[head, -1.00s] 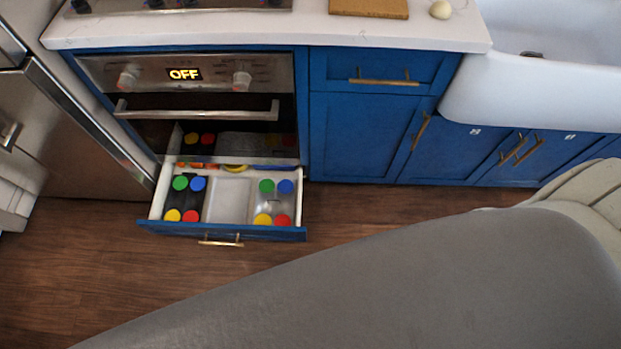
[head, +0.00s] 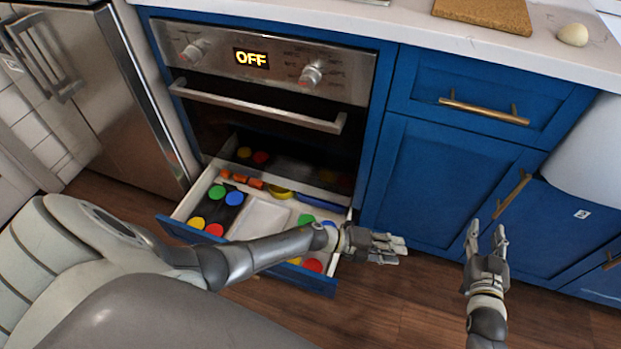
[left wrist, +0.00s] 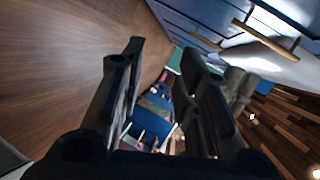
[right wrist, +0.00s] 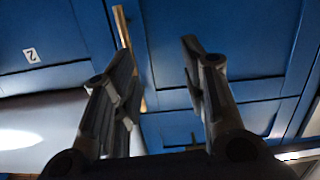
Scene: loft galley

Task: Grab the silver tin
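No silver tin can be clearly made out in any view. The open blue drawer (head: 178,231) under the oven holds containers with coloured lids, such as a green lid (head: 217,192), and a pale rectangular tray (head: 262,220) in the middle. My left forearm hides part of the drawer's right side. My left gripper (head: 402,248) is open and empty, just right of the drawer; its spread fingers also show in the left wrist view (left wrist: 160,65). My right gripper (head: 486,230) is open and empty in front of the blue cabinets; it also shows in the right wrist view (right wrist: 157,50).
The oven (head: 265,75) reads OFF and stands above the drawer. A steel fridge (head: 125,95) is at the left. A cork board (head: 485,12) and a pale round object (head: 573,34) lie on the white counter (head: 415,38). Wooden floor (head: 400,315) is open in front.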

